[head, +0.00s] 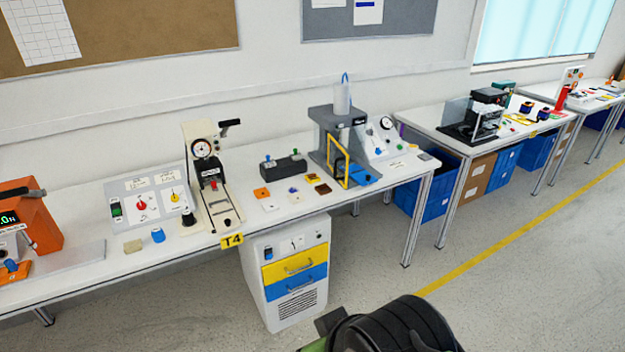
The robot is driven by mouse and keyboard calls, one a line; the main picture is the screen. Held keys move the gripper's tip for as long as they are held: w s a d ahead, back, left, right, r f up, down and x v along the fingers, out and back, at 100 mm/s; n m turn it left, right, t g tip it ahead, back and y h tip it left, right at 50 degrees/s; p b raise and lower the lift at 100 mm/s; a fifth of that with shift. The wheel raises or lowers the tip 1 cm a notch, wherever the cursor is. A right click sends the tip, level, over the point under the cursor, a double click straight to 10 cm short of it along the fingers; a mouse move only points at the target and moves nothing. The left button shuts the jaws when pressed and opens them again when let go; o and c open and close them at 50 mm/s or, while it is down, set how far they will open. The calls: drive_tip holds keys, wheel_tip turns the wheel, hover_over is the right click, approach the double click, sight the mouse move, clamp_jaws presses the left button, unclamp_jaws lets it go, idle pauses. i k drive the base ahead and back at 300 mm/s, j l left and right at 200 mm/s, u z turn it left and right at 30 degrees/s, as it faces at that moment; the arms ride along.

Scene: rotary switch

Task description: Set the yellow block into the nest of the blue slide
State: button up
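A small yellow block (313,177) lies on the white workbench, left of a grey press with a yellow frame. The blue slide (364,176) sticks out at the front of that press, at its foot on the right. Its nest is too small to make out. The block is apart from the slide, with the press's left side between them. My gripper is not recognisable in the head view; only a dark rounded part of my own body shows at the bottom edge, well in front of the bench.
Around the block lie an orange block (261,193), a brown block (322,189) and several small pale and dark pieces. The grey press (338,140) and its yellow frame (337,160) stand close to the slide. A drawer cabinet (288,270) stands below. Floor to the right is clear.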

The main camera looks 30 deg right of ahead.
sight(357, 173)
drive_tip(key=i+l+u, duration=0.4)
drive_tip(key=i+l, duration=0.25)
drive_tip(key=i+l+u, duration=0.2)
drive_tip(key=l, duration=0.2)
drive_tip(key=i+l+u, duration=0.2)
drive_tip(key=l, duration=0.25)
drive_tip(key=i+l+u, duration=0.25)
drive_tip(key=l, duration=0.25)
drive_tip(key=i, duration=0.05)
